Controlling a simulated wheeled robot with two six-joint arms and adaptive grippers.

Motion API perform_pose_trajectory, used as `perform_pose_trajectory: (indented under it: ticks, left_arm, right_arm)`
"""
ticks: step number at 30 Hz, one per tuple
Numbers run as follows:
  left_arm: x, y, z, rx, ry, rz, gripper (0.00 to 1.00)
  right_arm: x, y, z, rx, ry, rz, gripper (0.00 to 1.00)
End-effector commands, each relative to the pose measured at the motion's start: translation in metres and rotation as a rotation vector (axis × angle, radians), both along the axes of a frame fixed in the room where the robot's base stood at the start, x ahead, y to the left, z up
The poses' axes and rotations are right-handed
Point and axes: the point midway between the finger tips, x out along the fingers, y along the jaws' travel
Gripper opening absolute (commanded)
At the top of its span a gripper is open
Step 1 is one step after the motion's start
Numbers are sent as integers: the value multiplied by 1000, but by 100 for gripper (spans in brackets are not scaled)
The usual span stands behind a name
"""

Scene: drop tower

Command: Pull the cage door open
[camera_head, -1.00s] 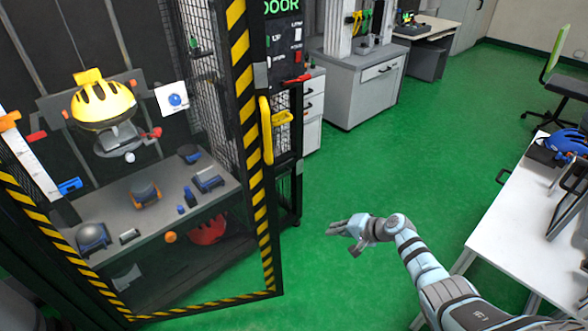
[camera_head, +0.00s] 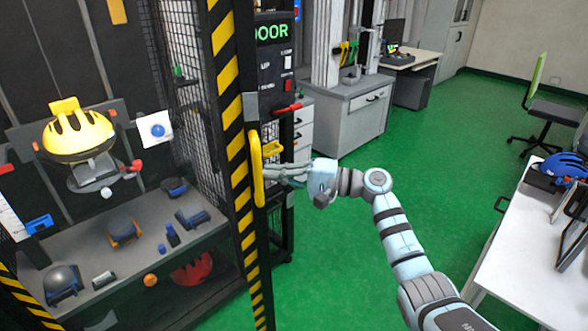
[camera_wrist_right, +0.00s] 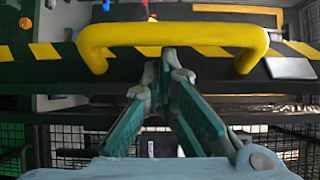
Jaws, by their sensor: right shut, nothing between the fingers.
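The cage door has a yellow-and-black striped frame (camera_head: 228,85) on the left in the head view. A yellow bar handle (camera_head: 257,178) stands upright on it. The handle spans the top of the right wrist view (camera_wrist_right: 175,34). My right gripper (camera_head: 280,174) is at the handle, just right of it. In the wrist view its fingertips (camera_wrist_right: 167,72) are together just below the bar, with nothing between them. The fingers are not around the bar; I cannot tell whether they touch it. Whether the door is fully closed is unclear. My left gripper is out of view.
Inside the cage a yellow helmet (camera_head: 75,135) sits above a grey shelf with several small parts. A black DOOR panel (camera_head: 274,60) with a red lever stands beside the door. A white table (camera_head: 520,262) is at the right. Green floor between is clear.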

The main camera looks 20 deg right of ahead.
Motion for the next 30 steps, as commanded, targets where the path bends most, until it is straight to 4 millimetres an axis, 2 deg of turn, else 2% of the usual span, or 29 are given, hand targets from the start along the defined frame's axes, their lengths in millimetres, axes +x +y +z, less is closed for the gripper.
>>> perform_pose_trajectory:
  ticks: [3, 7, 12, 15, 21, 30]
  left_arm:
    - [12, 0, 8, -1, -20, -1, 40]
    - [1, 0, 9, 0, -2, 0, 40]
    - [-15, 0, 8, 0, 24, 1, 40]
    - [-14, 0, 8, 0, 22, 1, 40]
    - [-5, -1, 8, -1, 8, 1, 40]
    - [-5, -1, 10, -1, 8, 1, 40]
  right_arm:
    - [-15, 2, 4, 0, -3, -3, 0]
    - [-22, 1, 4, 2, -4, -8, 0]
    - [-24, 0, 3, 3, -3, -10, 0]
    - [-23, 5, 3, 3, -4, -8, 0]
    - [-23, 1, 3, 3, -3, -10, 0]
    - [-24, 0, 3, 2, -3, -18, 0]
